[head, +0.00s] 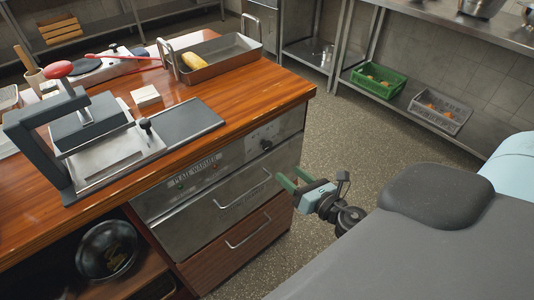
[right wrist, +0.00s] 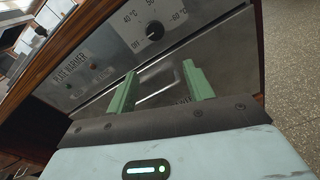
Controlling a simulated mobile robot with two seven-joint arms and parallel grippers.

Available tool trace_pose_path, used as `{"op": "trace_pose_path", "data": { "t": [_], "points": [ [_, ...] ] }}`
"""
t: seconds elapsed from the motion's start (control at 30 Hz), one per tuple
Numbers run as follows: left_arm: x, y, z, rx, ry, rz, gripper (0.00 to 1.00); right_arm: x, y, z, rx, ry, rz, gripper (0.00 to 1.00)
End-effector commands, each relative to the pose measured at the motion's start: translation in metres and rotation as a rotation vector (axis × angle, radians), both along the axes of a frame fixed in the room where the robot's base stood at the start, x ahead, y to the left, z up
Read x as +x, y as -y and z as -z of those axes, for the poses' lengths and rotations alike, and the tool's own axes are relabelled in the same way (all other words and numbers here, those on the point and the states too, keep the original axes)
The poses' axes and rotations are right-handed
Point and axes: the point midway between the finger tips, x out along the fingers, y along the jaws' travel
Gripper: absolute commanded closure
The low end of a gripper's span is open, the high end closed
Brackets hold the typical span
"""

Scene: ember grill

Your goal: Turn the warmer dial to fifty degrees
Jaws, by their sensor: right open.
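The warmer dial (head: 266,144) is a small black knob on the steel front panel of the plate warmer (head: 232,158), under the wooden counter. In the right wrist view the dial (right wrist: 154,31) sits beyond the fingertips, with OFF, 40 and 60 °C marks around it; its pointer is too small to read surely. My right gripper (head: 289,178) is in front of the warmer's right end, lower than the dial and apart from it. In the right wrist view its green fingers (right wrist: 160,70) are spread with nothing between them. My left gripper is not in view.
The warmer drawer's handle (head: 243,190) sticks out below the dial. Green (head: 379,82) and grey crates (head: 440,112) sit on a far shelf. The floor (head: 345,135) between is clear.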

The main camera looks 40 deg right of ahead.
Motion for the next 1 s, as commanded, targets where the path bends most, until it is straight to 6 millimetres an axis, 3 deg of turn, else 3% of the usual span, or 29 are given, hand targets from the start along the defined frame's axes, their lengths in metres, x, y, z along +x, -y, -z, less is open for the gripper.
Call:
{"op": "trace_pose_path", "data": {
  "t": [0.1,0.23,0.53,1.0],
  "points": [
    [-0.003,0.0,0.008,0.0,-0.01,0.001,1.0,0.018,0.007,-0.012,-0.225,0.059,-0.028,0.48],
    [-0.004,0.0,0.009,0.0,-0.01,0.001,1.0,0.025,0.01,-0.02,-0.328,0.085,-0.036,0.48],
    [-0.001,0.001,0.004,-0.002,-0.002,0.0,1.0,0.035,0.009,-0.023,-0.336,0.089,-0.035,0.48],
    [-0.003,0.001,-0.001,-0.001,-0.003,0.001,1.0,0.095,0.004,-0.022,-0.332,0.088,-0.035,0.48]
  ]
}}
